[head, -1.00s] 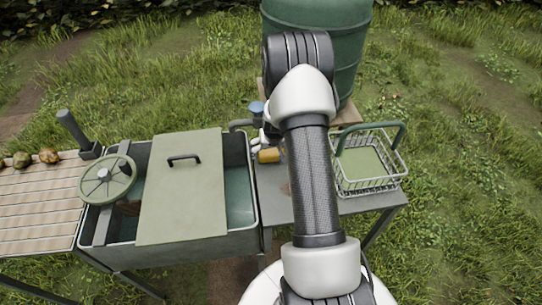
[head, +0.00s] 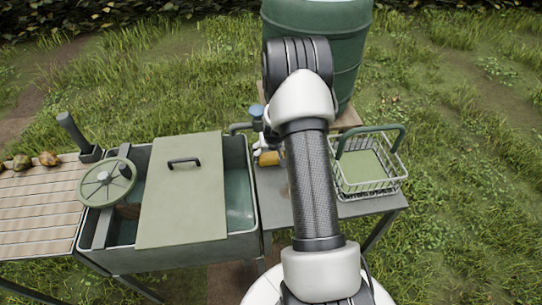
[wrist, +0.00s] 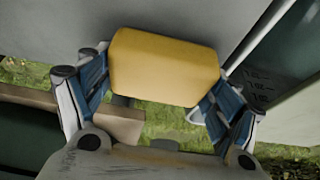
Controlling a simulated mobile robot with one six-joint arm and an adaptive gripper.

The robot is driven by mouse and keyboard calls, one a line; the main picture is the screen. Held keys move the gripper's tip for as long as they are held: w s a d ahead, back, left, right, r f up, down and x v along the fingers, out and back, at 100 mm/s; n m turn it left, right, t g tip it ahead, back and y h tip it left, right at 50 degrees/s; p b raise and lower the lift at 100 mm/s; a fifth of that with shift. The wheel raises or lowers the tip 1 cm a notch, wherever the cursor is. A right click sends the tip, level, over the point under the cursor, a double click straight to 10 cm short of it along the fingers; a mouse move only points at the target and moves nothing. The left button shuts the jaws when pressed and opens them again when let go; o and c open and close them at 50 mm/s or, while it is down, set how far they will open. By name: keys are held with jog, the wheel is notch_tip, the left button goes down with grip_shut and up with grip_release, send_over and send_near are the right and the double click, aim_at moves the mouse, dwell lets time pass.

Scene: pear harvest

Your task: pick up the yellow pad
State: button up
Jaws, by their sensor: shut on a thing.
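The yellow pad (wrist: 165,66) is a soft-edged block, large in the middle of the wrist view. In the head view the yellow pad (head: 269,158) is small, at the left side of my arm, by the back of the grey side table. My gripper (wrist: 160,88) has its blue-lined fingers on either side of the pad and is shut on it. In the head view my arm hides most of the gripper. I cannot tell whether the pad touches the tabletop or is just above it.
A sink (head: 240,150) with a green lid (head: 180,205) and a handwheel (head: 107,182) stands left of the grey table (head: 275,205). A wire basket (head: 372,188) stands on the table's right. A blue-topped tap (head: 256,111) and green barrel (head: 350,60) are behind.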

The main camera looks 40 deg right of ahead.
jog(key=shift+r, duration=0.15)
notch_tip(320, 180, up, 20)
jog(key=p, duration=0.5)
jog(key=shift+p, duration=0.35)
jog(key=o, duration=0.5)
jog(key=c, duration=0.4)
jog(key=shift+f, duration=0.25)
